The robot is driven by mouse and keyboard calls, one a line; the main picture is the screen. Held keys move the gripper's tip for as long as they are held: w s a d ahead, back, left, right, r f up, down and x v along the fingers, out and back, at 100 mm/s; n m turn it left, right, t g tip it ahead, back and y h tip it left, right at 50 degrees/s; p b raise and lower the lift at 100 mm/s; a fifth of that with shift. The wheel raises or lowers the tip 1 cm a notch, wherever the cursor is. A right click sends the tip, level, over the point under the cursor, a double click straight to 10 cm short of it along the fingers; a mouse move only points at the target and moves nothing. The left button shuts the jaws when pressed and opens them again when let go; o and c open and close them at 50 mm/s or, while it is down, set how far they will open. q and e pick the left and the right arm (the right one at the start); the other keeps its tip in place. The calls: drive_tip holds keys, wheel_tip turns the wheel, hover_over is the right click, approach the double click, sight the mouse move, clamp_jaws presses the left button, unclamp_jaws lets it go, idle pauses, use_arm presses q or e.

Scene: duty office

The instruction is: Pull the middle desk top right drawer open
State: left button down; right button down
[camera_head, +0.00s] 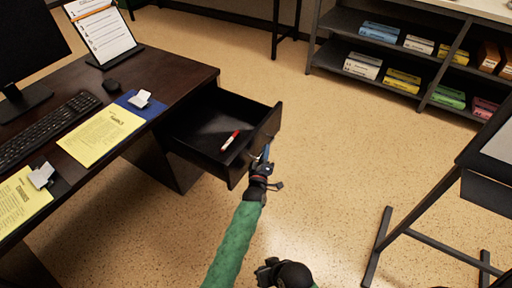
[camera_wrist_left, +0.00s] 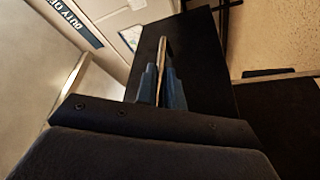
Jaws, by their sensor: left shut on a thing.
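The dark drawer (camera_head: 215,122) at the right end of the desk (camera_head: 150,72) stands pulled well out, with its inside showing. Its front panel (camera_head: 240,166) faces my left arm. My left gripper (camera_head: 265,153) is at the outer face of the panel. In the left wrist view its blue fingers (camera_wrist_left: 160,88) are shut on the drawer handle (camera_wrist_left: 162,55), a thin metal bar. Part of my right arm's end (camera_head: 270,270) shows at the bottom edge, away from the drawer; its fingers are not clear.
A red and white marker (camera_head: 230,140) lies in the drawer. Yellow papers (camera_head: 103,134), a keyboard (camera_head: 45,128) and a monitor (camera_head: 28,45) are on the desk. A dark-framed stand (camera_head: 425,210) is at right, shelves (camera_head: 400,62) behind. The floor between is clear.

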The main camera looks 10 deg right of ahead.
use_arm(q)
drive_tip(key=shift+s+d, duration=0.35)
use_arm(e)
drive_tip(key=shift+s+r, duration=0.1)
drive_tip(key=shift+r, duration=0.15)
use_arm(q)
drive_tip(key=c, duration=1.5)
unclamp_jaws()
drive_tip(key=shift+s, duration=0.1)
